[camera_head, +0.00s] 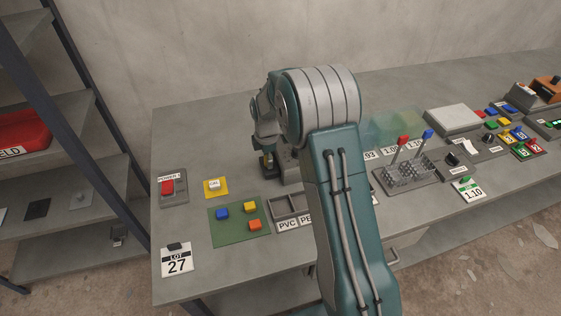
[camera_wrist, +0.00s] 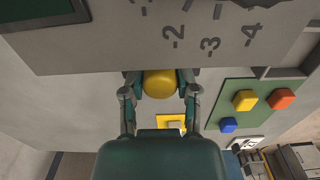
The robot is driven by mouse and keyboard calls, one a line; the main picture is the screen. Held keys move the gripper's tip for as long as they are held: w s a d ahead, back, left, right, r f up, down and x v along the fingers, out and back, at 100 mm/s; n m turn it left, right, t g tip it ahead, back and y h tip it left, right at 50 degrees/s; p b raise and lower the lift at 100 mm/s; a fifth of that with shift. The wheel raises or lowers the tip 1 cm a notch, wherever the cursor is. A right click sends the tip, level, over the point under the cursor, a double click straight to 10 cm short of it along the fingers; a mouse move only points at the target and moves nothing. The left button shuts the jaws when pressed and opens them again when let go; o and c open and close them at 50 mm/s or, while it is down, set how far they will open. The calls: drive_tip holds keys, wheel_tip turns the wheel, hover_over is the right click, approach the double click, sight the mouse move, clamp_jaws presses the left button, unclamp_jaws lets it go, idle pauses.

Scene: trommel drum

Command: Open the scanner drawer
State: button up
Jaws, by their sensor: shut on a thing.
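My gripper (camera_wrist: 160,92) is shut on a round yellow knob (camera_wrist: 160,83), with one finger on each side of it. The knob is at the edge of a grey unit (camera_wrist: 110,50) marked with -1 to -4. In the head view my gripper (camera_head: 267,163) is low over the table, left of my arm, beside a grey housing (camera_head: 290,165). My arm hides much of that housing. No drawer is clearly marked as the scanner's, and I cannot tell whether one is open.
A green mat (camera_head: 226,237) with blue, yellow and orange blocks lies in front of my gripper. Nearby are a red-button box (camera_head: 168,187), a small bin tray (camera_head: 291,204) and a LOT 27 card (camera_head: 177,262). A metal rack (camera_head: 381,179) with probes stands to the right.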

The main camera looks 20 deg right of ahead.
drive_tip(key=shift+f, duration=0.1)
idle(0.3)
drive_tip(key=shift+w+a, duration=0.15)
drive_tip(key=shift+a, duration=4.6)
drive_tip(key=o, duration=1)
drive_tip(key=shift+o, duration=1.2)
wheel_tip(320, 180, up, 7)
